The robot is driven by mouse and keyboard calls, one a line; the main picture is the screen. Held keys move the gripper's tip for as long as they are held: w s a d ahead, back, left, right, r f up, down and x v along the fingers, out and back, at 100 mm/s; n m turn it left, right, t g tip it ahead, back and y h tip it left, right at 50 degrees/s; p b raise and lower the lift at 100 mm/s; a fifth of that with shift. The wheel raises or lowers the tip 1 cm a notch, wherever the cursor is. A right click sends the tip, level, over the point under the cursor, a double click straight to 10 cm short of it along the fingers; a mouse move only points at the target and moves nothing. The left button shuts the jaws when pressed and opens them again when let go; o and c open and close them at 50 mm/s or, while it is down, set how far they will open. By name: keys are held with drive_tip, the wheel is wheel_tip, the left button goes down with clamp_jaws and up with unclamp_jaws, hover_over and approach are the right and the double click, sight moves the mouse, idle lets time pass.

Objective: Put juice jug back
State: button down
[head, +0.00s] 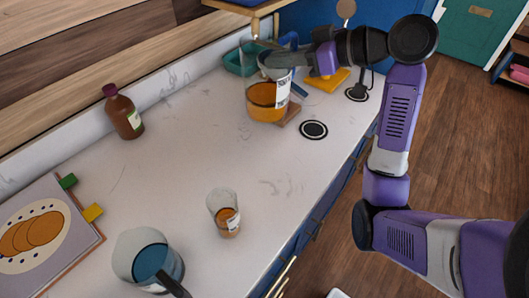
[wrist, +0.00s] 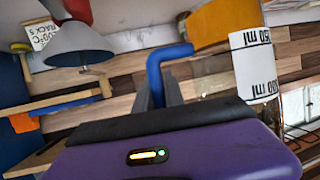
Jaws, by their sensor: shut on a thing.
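The juice jug (head: 262,98) is a clear vessel with orange juice in its lower part, a white label and a blue handle. It is near the far end of the counter and looks about upright. My gripper (head: 298,60) is shut on its blue handle, on the jug's right side. In the wrist view the handle (wrist: 165,68) runs between my fingers, and the jug's label (wrist: 254,62) shows inverted beside it. A small brown mat (head: 289,116) is partly hidden at the jug's base. I cannot tell whether the jug touches the counter.
A round black-and-white coaster (head: 313,130) lies right of the jug. A teal bin (head: 240,62) is behind. The middle counter is clear.

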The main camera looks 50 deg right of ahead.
wheel_tip(320, 180, down, 20)
drive_tip(key=shift+r+p, duration=0.25)
drive_tip(key=shift+p, duration=0.05)
idle(0.3)
drive_tip(key=shift+f, duration=0.2)
drive_tip(key=c, duration=1.4)
unclamp_jaws()
drive_tip(key=shift+r, duration=0.3)
drive_tip(key=b+v, duration=0.1)
drive_tip(key=v, duration=1.1)
drive_tip(key=shift+f+b, duration=0.15)
drive_tip(key=shift+b, duration=0.15)
